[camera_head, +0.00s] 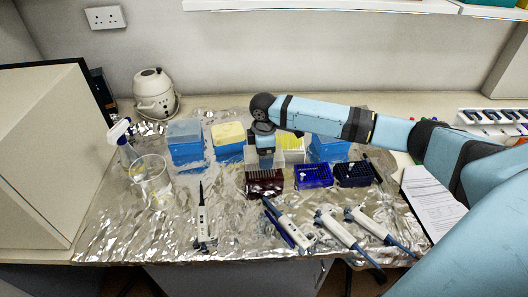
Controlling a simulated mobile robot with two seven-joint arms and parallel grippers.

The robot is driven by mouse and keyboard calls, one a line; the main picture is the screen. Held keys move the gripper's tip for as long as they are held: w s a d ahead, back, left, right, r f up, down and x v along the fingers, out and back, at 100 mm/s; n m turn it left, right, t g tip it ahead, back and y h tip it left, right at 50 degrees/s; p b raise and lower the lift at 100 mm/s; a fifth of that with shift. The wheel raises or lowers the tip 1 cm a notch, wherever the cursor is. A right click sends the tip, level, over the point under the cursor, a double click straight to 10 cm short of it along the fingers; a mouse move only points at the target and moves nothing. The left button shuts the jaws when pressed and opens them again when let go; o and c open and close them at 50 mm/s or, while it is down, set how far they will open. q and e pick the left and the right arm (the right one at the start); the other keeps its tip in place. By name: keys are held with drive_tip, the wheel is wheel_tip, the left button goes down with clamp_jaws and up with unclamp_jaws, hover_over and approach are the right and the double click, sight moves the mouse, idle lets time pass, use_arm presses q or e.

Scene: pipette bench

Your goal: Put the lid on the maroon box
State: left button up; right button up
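The maroon box (264,183) stands on the foil in the middle of the bench, its top showing rows of pale tips or holes. My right arm reaches in from the right, and its gripper (265,158) points down just above and behind the maroon box. A pale, see-through piece shows around the fingertips; it may be the lid, but it is too small to tell. I cannot tell whether the fingers are open or shut. My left gripper is not in view.
Blue (313,176) and dark (355,174) racks stand right of the maroon box. Behind are blue-based boxes (186,150) and a yellow-topped rack (292,144). Several pipettes (203,221) are in front. A beaker (152,180) and spray bottle (125,145) are left.

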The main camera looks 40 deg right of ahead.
wheel_tip(320, 180, down, 2)
drive_tip(key=shift+f+b, duration=0.15)
drive_tip(key=shift+b, duration=0.75)
drive_tip(key=shift+p, duration=0.4)
drive_tip(key=shift+f, duration=0.1)
use_arm(q)
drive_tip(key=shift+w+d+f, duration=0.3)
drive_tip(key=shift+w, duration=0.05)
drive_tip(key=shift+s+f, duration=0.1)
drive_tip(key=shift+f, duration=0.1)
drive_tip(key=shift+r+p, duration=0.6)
drive_tip(key=shift+p, duration=0.1)
use_arm(e)
drive_tip(key=shift+f, duration=0.2)
